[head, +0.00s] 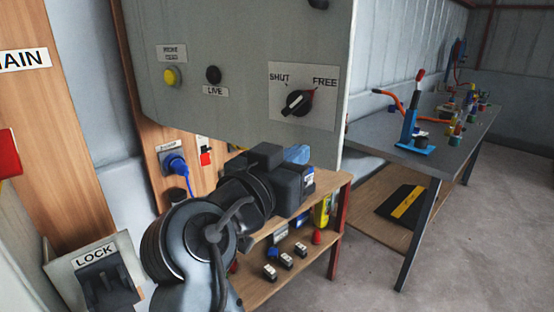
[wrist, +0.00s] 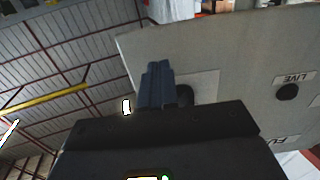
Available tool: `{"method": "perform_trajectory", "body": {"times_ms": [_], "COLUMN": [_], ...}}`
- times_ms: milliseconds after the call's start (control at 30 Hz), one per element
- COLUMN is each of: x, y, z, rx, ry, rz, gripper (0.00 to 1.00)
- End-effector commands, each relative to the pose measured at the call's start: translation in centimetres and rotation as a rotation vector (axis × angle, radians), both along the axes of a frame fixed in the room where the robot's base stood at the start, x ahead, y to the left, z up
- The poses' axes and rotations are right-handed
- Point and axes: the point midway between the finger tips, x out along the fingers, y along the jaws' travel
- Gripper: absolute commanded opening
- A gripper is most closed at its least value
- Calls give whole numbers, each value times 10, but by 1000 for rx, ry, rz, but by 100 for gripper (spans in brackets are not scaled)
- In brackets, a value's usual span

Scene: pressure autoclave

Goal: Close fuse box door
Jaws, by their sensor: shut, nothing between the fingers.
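A large grey panel (head: 235,100), which seems to be the fuse box door, fills the upper middle of the head view. It carries a SHUT/FREE black knob (head: 299,102), a black LIVE button (head: 213,75) and a yellow button (head: 171,76). The panel (wrist: 235,60) also shows upside down in the wrist view, with the LIVE button (wrist: 288,92) at right. My gripper (wrist: 157,75) is shut and empty in front of the panel, beside a dark round part. Whether it touches the panel I cannot tell. In the head view my wrist is below the panel and the fingertips are unclear.
A wooden shelf (head: 262,288) with small items stands below the panel. A blue plug (head: 175,164) with a cord and a LOCK switch box (head: 97,275) are at left. A grey workbench (head: 465,135) with tools stands at right. The floor (head: 480,240) at right is clear.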

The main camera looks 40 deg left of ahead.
Motion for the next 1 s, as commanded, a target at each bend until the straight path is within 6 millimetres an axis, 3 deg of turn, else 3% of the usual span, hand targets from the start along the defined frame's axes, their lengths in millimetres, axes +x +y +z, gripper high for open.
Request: {"method": "perform_trajectory", "body": {"times_ms": [200, 767, 1000], "x": [21, 29, 67], "y": [4, 6, 11], "z": [1, -2, -5], "rx": [0, 1, 1], "ry": [0, 0, 0], "rz": [-1, 0, 0], "gripper": [0, 0, 0]}}
